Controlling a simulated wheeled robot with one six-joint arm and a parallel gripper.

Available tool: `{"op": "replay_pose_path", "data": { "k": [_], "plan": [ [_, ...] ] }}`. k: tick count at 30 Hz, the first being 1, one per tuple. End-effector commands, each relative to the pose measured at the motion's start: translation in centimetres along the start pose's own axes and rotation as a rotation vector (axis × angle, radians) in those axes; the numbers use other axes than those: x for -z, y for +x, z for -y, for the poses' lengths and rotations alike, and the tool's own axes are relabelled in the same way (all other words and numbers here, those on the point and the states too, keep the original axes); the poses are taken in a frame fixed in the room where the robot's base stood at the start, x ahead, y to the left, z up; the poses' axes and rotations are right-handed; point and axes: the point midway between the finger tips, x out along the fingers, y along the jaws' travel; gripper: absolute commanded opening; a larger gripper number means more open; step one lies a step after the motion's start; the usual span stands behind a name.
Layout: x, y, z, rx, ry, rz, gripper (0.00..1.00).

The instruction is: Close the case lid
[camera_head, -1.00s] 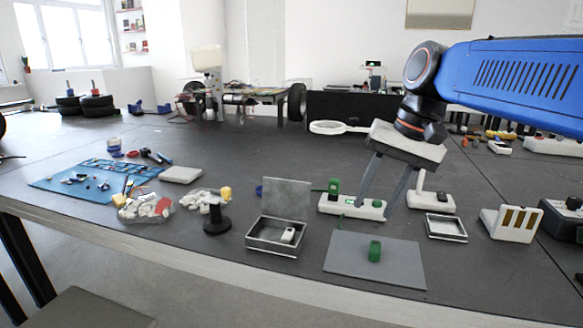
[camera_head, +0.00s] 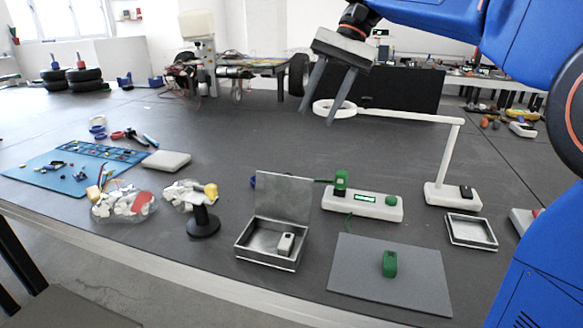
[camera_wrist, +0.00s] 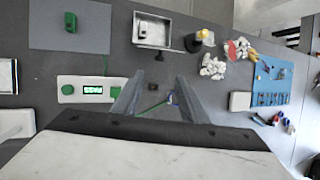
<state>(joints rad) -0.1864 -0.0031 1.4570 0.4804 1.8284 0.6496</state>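The grey metal case (camera_head: 270,250) stands open on the table, with a small white block (camera_head: 286,243) inside it. Its lid (camera_head: 283,196) stands upright at the back edge of the case. The case also shows at the top of the wrist view (camera_wrist: 152,44), where the lid is seen nearly edge-on. My gripper (camera_head: 318,117) is raised above the table, behind and above the case, pointing down. Its two fingers are spread apart with nothing between them; they also show apart in the wrist view (camera_wrist: 158,95).
A white device with a green display (camera_head: 360,204) stands right of the lid. A grey mat (camera_head: 345,285) with a green block (camera_head: 389,264) lies in front. A black stand (camera_head: 204,221) is left of the case. A magnifier lamp (camera_head: 452,160) and an empty tray (camera_head: 471,231) are to the right.

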Motion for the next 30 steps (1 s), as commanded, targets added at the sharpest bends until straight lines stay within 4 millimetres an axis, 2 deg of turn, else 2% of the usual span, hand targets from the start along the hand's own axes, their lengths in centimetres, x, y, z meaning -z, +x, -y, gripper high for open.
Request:
{"op": "replay_pose_path", "data": {
  "k": [21,30],
  "plan": [
    [-0.1,12.5,-0.1,-0.002,-0.001,0.001,0.40],
    [0.0,15.2,0.0,-0.001,-0.001,0.000,0.40]
  ]
}}
